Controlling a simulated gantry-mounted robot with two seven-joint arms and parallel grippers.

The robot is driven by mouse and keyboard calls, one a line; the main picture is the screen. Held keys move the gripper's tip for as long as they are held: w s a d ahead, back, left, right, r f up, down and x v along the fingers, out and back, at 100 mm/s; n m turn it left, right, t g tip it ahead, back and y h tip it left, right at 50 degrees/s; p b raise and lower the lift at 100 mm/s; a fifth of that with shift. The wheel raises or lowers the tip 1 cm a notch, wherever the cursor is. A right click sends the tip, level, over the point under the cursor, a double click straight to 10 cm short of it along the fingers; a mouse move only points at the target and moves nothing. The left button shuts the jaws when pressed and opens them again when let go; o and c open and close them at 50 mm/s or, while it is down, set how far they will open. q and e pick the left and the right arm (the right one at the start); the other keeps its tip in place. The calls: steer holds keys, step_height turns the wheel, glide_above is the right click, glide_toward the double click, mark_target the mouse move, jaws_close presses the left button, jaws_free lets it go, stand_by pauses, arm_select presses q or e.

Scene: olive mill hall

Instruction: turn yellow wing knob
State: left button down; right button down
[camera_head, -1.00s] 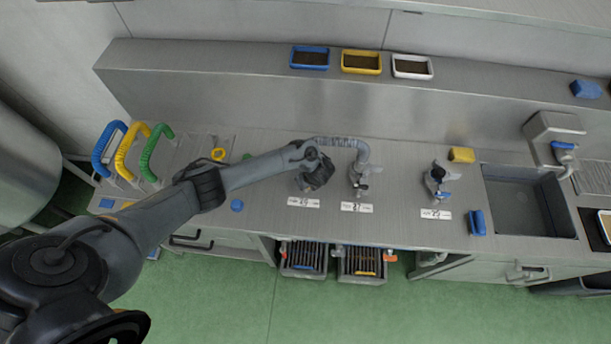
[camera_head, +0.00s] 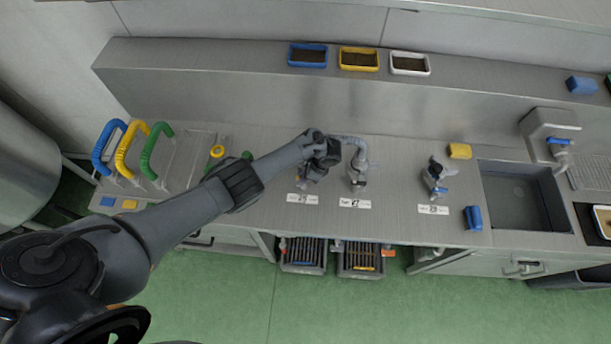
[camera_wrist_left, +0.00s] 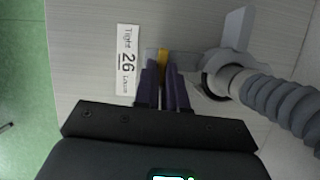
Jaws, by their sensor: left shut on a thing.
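The yellow wing knob (camera_wrist_left: 162,55) shows as a small yellow piece between my fingertips in the left wrist view, beside a white label (camera_wrist_left: 127,60) marked 26. My left gripper (camera_wrist_left: 163,74) is shut on it. In the head view my left gripper (camera_head: 311,174) is over the fitting at the left label (camera_head: 302,199); my wrist hides the knob there. A grey ribbed hose (camera_wrist_left: 280,103) and its metal fitting are close to the right of the fingers in the wrist view. My right gripper is not in view.
Two more labelled fittings stand to the right, one with the hose (camera_head: 357,178), one with a blue handle (camera_head: 437,178). A sink (camera_head: 522,200) is farther right. Blue, yellow and green loop handles (camera_head: 128,150) stand left. Three small trays (camera_head: 359,60) sit on the back ledge.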

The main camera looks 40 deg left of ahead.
arm_select(q)
steer(key=shift+n+g, duration=0.3)
steer(key=shift+n, duration=0.2)
steer(key=c, duration=1.2)
jaws_free()
steer(key=p+v, duration=0.3)
steer(key=v, duration=0.7)
steer(key=shift+r, duration=0.4)
steer(key=shift+d, duration=0.1)
